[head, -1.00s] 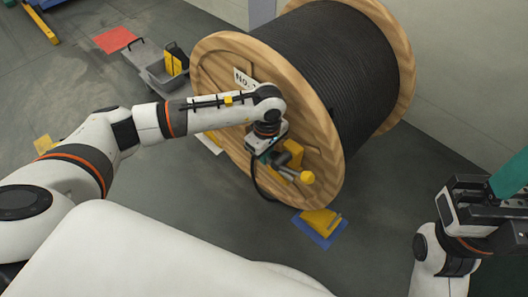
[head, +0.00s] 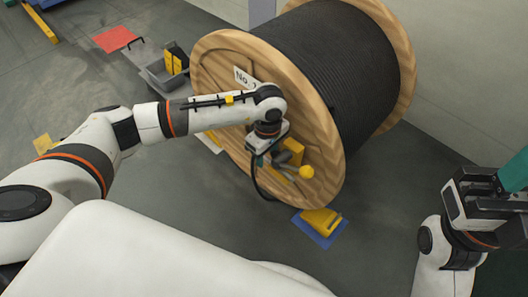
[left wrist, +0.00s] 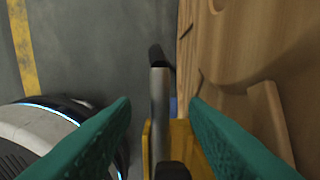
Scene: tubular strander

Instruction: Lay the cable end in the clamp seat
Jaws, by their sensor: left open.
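My left gripper (head: 262,158) is at the face of the wooden cable reel (head: 225,62). In the left wrist view its two green fingers (left wrist: 160,125) stand apart, open. Between them, touching neither as far as I can see, is the grey sleeve of the cable end (left wrist: 160,95), with black cable at its far end. The sleeve lies between yellow sides of the clamp seat (left wrist: 185,135); how deep it sits I cannot tell. In the head view the black cable (head: 259,187) loops below the gripper, beside the yellow clamp parts with a round knob (head: 306,172). My right gripper (head: 505,185) is partly cut off at the right edge.
Black cable (head: 340,60) is wound on the reel. A yellow wedge on a blue mat (head: 322,240) is on the floor below it. A grey bin (head: 160,75) and a red mat (head: 115,39) are at the back left. The floor to the right is clear.

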